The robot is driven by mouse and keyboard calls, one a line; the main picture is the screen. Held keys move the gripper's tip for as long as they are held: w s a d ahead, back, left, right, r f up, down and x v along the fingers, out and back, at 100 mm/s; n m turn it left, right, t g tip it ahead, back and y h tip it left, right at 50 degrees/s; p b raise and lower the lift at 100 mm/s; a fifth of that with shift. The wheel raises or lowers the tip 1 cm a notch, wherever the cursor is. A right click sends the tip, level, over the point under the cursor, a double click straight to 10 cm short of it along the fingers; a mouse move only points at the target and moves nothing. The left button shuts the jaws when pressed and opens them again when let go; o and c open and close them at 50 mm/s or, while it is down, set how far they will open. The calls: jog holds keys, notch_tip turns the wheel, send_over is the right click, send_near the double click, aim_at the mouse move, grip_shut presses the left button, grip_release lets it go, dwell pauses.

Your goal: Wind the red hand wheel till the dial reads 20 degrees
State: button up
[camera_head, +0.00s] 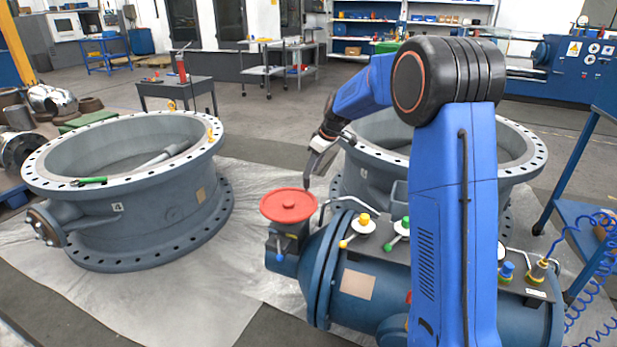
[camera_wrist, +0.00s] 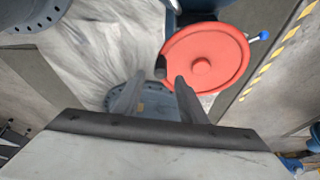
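The red hand wheel (camera_head: 290,205) lies flat on top of a blue-grey housing at the left end of the blue valve body. It also shows at the upper right of the wrist view (camera_wrist: 204,60). A short dark handle (camera_wrist: 160,67) stands at its left rim there. My gripper (camera_head: 309,174) is just above the wheel's far right rim. In the wrist view my gripper (camera_wrist: 159,78) is open, its two grey fingers apart. The handle appears between and slightly beyond the fingertips; I cannot tell if they touch it. I cannot make out the dial or its reading.
A blue-tipped lever (camera_head: 279,257) hangs below the wheel. Yellow-knobbed (camera_head: 363,220) and green-knobbed (camera_head: 400,228) valves stand to its right, near a bent metal pipe (camera_head: 340,203). Large grey flanged rings stand at left (camera_head: 140,215) and behind my arm (camera_head: 515,160).

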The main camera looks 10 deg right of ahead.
jog(key=v, duration=1.1)
jog(key=shift+r, duration=0.3)
dwell(1.2)
